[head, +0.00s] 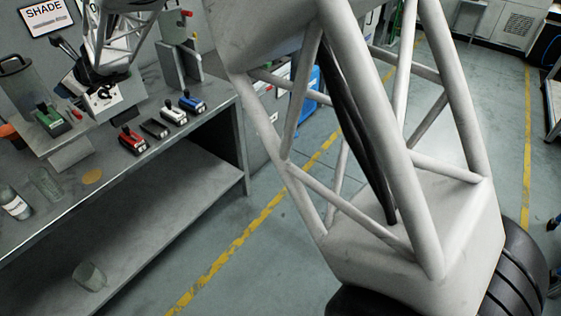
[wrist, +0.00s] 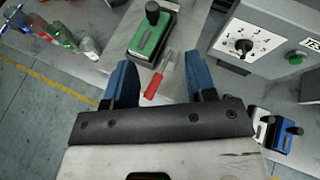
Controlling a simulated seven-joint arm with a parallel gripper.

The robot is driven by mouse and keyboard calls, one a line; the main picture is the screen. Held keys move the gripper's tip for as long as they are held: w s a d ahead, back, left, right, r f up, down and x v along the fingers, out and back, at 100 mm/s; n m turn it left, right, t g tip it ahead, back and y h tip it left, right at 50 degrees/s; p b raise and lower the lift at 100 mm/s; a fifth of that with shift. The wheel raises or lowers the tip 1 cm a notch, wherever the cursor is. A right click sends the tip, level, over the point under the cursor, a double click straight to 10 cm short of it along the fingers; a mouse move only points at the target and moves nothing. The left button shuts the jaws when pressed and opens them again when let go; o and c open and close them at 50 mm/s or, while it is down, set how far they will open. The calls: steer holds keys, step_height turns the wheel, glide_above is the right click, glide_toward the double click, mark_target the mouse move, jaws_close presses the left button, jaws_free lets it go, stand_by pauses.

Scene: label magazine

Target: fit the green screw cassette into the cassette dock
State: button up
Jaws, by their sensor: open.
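The green screw cassette (head: 49,120) with a black knob sits upright on a raised grey ledge at the left of the bench in the head view. It also shows at the top middle of the wrist view (wrist: 148,40). My gripper (wrist: 160,66) is open and empty, with its two blue fingers apart. The cassette lies just beyond the fingertips in the wrist picture, not between them. I cannot make out the cassette dock for certain in either view.
A red cassette (head: 131,139), a dark one (head: 155,128), a white one (head: 173,115) and a blue one (head: 192,103) stand along the bench. A grey box with a dial (wrist: 270,45) stands right of the gripper. A bottle (head: 14,203) and glassware stand at the left.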

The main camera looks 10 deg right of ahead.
steer(key=s+d+r+n+h, duration=0.15)
steer(key=s+d+n, duration=0.25)
steer(key=d, duration=0.7)
steer(key=s+d+r+n+g+h, duration=0.1)
steer(key=s+d+r+n, duration=0.3)
steer(key=d, duration=0.7)
steer(key=s+d+r+n+h, duration=0.1)
steer(key=s+d+n, duration=0.3)
steer(key=d, duration=0.7)
steer(key=s+d+f+n+h, duration=0.2)
steer(key=s+d+h, duration=0.1)
steer(key=s+d, duration=0.7)
steer(key=s+d+f+n+g+h, duration=0.1)
steer(key=s+d+f+n+h, duration=0.2)
steer(key=s+d, duration=0.7)
steer(key=s+d+f+n+h, duration=0.2)
steer(key=s+d+n+h, duration=0.1)
steer(key=s+d, duration=0.7)
steer(key=shift+d+f, duration=0.15)
steer(key=shift+d, duration=0.3)
